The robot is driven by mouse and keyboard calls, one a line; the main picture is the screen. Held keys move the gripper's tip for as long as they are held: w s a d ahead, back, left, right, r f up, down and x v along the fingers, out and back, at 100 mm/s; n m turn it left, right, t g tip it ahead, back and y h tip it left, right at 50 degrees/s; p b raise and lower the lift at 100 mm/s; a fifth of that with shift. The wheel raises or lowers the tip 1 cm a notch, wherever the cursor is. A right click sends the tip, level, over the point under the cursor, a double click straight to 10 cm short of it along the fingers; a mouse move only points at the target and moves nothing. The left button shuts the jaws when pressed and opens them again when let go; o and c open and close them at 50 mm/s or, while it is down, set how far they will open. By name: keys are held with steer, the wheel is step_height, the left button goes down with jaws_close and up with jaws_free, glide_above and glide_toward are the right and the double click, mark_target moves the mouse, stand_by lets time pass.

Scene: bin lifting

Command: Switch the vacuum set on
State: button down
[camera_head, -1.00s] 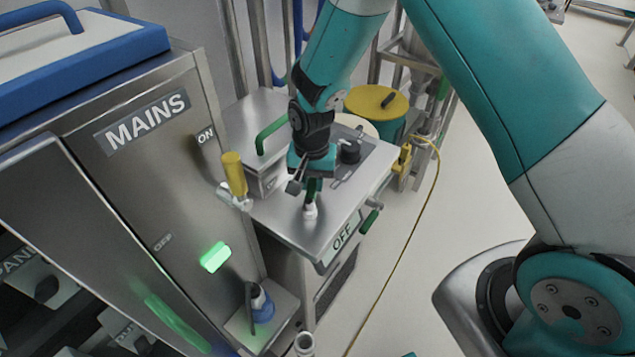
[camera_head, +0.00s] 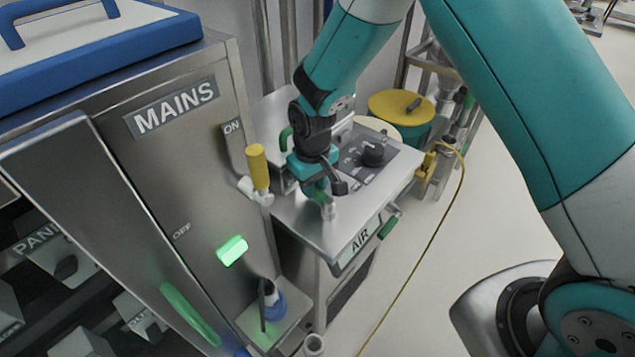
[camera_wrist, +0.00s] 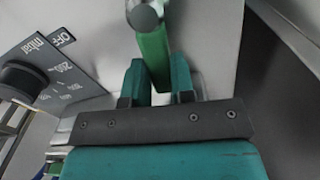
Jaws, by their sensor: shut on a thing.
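The vacuum set looks to be the steel cabinet (camera_head: 296,215) right of the MAINS cabinet. Its top carries a grey panel with a black dial (camera_head: 373,153). In the wrist view the dial (camera_wrist: 22,82) has marks reading mbar, 200 and OFF. A green lever (camera_head: 324,199) stands on the cabinet top at a pale fitting. My gripper (camera_head: 318,192) is shut on this lever. In the wrist view the green lever (camera_wrist: 154,52) passes between my two teal fingers, its round grey end beyond them. The cabinet's front-edge plate (camera_head: 360,240) reads AIR.
The MAINS cabinet (camera_head: 160,165) stands close at left, with a yellow-gripped handle (camera_head: 258,168) by ON and a lit green light (camera_head: 232,250). A yellow-lidded drum (camera_head: 402,106) stands behind. A yellow cable (camera_head: 412,270) crosses the open floor at right.

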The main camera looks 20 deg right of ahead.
steer(key=shift+s+a+n, duration=0.3)
steer(key=shift+a+n, duration=0.1)
steer(key=shift+n, duration=0.7)
steer(key=c, duration=1)
jaws_free()
steer(key=shift+a, duration=0.1)
steer(key=shift+o, duration=0.2)
steer(key=shift+r, duration=0.25)
step_height(320, 180, up, 17)
steer(key=b, duration=0.2)
steer(key=shift+s, duration=0.1)
